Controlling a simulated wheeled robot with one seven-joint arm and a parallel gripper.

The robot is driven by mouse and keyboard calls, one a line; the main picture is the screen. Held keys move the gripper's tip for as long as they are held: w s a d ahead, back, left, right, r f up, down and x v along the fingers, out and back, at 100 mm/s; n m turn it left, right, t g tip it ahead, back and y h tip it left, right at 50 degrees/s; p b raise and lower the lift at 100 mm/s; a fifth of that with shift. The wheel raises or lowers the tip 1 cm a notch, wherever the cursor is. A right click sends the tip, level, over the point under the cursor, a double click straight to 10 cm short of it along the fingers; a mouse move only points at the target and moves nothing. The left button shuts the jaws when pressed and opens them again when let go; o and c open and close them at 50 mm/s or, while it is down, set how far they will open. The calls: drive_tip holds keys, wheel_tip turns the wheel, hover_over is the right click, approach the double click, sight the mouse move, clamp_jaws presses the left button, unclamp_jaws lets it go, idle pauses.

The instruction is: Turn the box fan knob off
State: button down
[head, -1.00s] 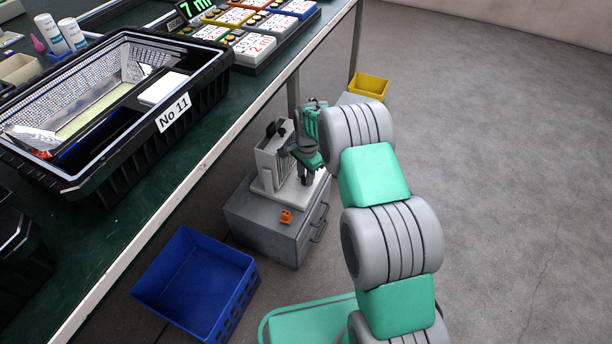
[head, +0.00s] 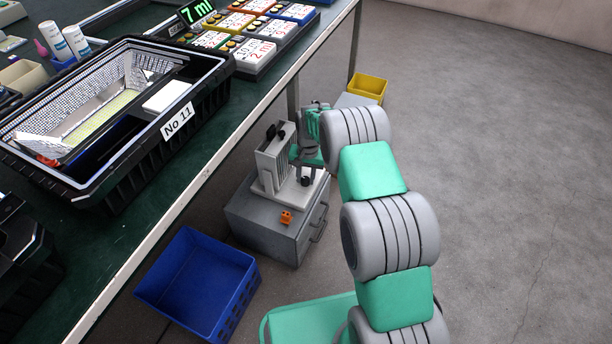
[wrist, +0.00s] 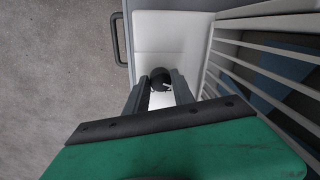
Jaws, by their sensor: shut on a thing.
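The box fan (head: 272,163) is a light grey slatted unit on a white base (head: 309,186), on top of a grey cabinet (head: 262,232). In the wrist view its slats (wrist: 262,47) run along the right and the white base (wrist: 168,32) lies below my gripper. The dark round knob (wrist: 160,76) sits on the base, between the tips of my gripper (wrist: 162,84). My gripper is shut on the knob, and its fingers hide the knob's sides.
A small orange object (head: 286,217) lies on the cabinet top. A blue crate (head: 200,283) stands on the floor at front left, a yellow bin (head: 369,86) behind. The green workbench (head: 185,170) edge runs close to the fan's left. The floor on the right is clear.

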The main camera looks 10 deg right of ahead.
sight(307, 180)
drive_tip(key=shift+s+d+f+n, duration=0.1)
drive_tip(key=shift+s+n, duration=0.05)
drive_tip(key=shift+n, duration=1.75)
drive_tip(key=c, duration=1.1)
unclamp_jaws()
wheel_tip(307, 180, up, 8)
drive_tip(key=p, duration=0.3)
drive_tip(key=shift+d, duration=0.15)
